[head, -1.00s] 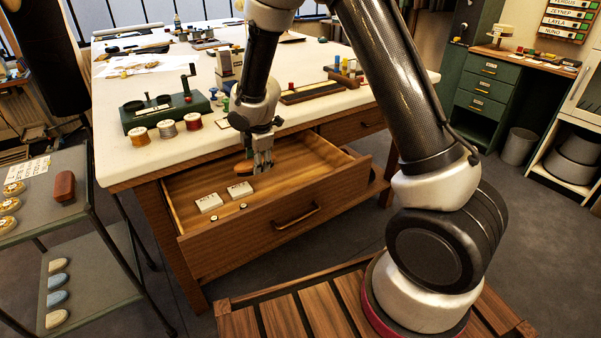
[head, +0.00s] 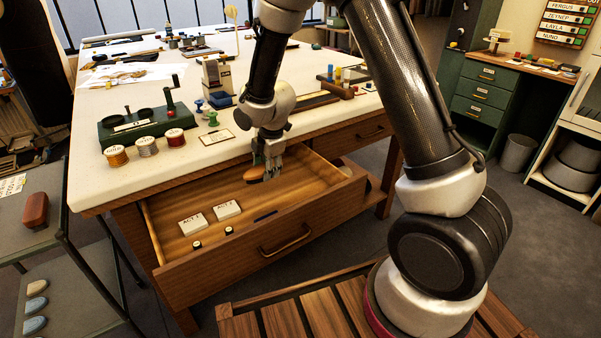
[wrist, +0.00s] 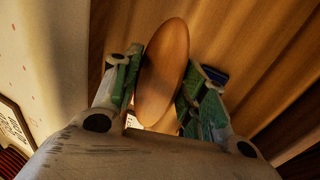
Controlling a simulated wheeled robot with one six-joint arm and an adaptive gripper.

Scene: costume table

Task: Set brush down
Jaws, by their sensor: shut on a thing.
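The brush (head: 254,174), with an oval, smooth brown wooden back, is held at my gripper (head: 268,176) over the open drawer (head: 205,285). In the wrist view the brush (wrist: 163,75) lies lengthwise between the two green-padded fingers of my gripper (wrist: 160,85), which are shut on it. Its underside is hidden. I cannot tell whether it touches the drawer floor.
Two white cards, one marked ACT 1 (head: 192,224) and another (head: 227,209), lie in the drawer's left part with two small dark pieces. A dark blue strip (head: 265,215) lies near the front wall. Thread spools (head: 146,147) stand on the tabletop above.

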